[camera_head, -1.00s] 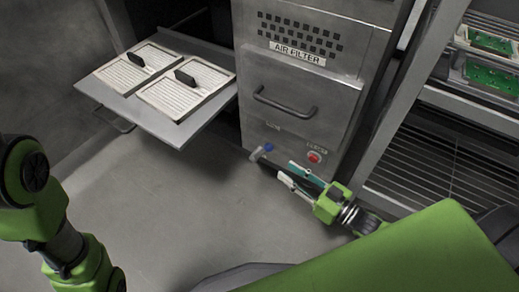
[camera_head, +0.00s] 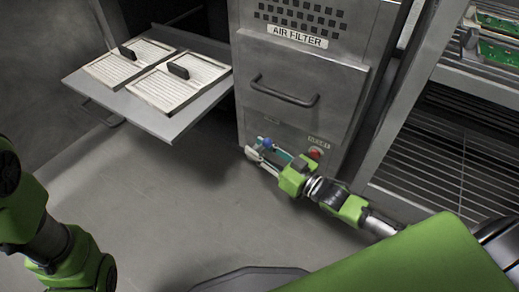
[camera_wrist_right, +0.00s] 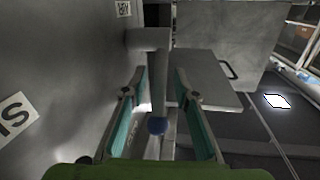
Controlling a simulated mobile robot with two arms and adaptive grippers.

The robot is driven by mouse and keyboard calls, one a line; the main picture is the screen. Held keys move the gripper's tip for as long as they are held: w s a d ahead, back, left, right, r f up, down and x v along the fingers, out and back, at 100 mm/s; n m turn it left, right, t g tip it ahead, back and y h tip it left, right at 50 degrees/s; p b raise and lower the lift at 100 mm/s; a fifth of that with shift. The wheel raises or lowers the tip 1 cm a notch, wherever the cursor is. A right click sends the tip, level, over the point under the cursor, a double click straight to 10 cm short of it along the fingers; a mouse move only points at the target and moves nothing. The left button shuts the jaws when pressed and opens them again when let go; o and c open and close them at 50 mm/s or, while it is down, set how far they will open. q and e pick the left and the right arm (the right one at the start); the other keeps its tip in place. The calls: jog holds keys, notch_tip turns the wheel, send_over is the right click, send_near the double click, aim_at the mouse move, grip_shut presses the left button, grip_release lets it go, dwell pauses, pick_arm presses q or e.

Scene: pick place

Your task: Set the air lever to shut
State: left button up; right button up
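The air lever (camera_head: 265,143) is a short handle with a blue knob, low on the front of the steel air filter cabinet (camera_head: 300,118). In the right wrist view the lever (camera_wrist_right: 157,92) stands between my right fingers, its blue knob towards the camera. My right gripper (camera_head: 264,155) reaches it from the right and hides part of it. The right fingers (camera_wrist_right: 157,84) are open on either side of the lever, with a visible gap at each side. On the left only green arm links of mine show; the left gripper is out of view.
A red button (camera_head: 315,152) sits just right of the lever, close to my right gripper. A cabinet drawer handle (camera_head: 284,92) is above. A shelf with two filter panels (camera_head: 178,82) juts out at the left. A wire rack (camera_head: 455,160) stands at the right.

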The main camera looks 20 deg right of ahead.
grip_shut()
jog(key=shift+f, duration=0.1)
jog(key=shift+s+d+f+t+y+b, duration=0.15)
jog(key=shift+s+f+t+y+b, duration=0.15)
jog(key=shift+t+b, duration=0.5)
jog(key=shift+s+d+f+m+t+y+b, duration=0.2)
jog(key=shift+f+m+t+y+b, duration=0.1)
jog(key=shift+t+b, duration=0.6)
jog(key=shift+s+d+f+m+t+y+b, duration=0.25)
jog(key=shift+t+b, duration=0.45)
jog(key=shift+b, duration=0.4)
jog(key=shift+s+d+f+m+t+y+b, duration=0.15)
jog(key=shift+f+m+t+y+b, duration=0.2)
jog(key=shift+t+b, duration=0.55)
